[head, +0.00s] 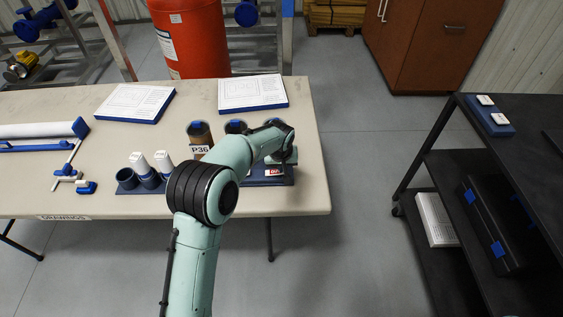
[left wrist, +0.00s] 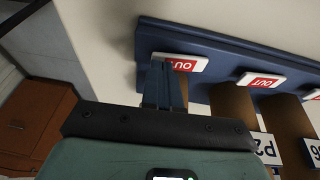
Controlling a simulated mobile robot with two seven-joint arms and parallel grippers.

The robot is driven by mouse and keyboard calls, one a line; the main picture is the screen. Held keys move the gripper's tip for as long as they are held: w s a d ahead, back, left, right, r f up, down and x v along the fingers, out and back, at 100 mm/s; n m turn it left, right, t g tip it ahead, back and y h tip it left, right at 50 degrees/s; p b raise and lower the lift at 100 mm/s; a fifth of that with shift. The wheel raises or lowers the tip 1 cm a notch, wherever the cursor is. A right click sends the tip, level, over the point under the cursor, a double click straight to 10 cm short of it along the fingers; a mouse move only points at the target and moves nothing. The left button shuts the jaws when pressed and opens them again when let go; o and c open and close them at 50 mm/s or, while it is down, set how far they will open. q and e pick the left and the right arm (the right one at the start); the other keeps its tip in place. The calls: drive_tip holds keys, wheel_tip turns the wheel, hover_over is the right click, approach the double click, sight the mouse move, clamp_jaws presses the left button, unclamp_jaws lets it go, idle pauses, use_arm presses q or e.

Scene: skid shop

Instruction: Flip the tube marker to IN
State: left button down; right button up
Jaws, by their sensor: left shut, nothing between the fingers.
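A blue rack (head: 285,180) near the table's front right carries white marker tiles with red OUT lettering. In the left wrist view the blue rack (left wrist: 215,45) shows upside down with an OUT marker (left wrist: 188,64) at the fingertips, another OUT marker (left wrist: 262,80) beside it, and part of a third at the right edge. My left gripper (left wrist: 163,80) is shut and empty; its tips overlap the nearest marker's edge, and I cannot tell if they touch. In the head view my left arm hides most of the rack; one red-lettered marker (head: 273,172) shows. My right gripper is not in view.
Brown tubes with blue caps stand at the rack, one labelled P36 (head: 200,149). Two drawing boards (head: 252,93) lie behind. A dark shelf cart (head: 480,170) stands right, across clear floor.

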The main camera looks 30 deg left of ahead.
use_arm(q)
drive_tip(key=shift+w+d+f+g+y+p, duration=0.1)
drive_tip(key=shift+d+f+g+y+p, duration=0.2)
drive_tip(key=shift+f+y+p, duration=0.15)
drive_tip(key=shift+w+f, duration=0.1)
drive_tip(key=shift+w, duration=0.05)
drive_tip(key=shift+s+a, duration=0.2)
drive_tip(key=shift+s+a+r, duration=0.3)
drive_tip(key=shift+a+r, duration=0.05)
drive_tip(key=shift+a, duration=0.15)
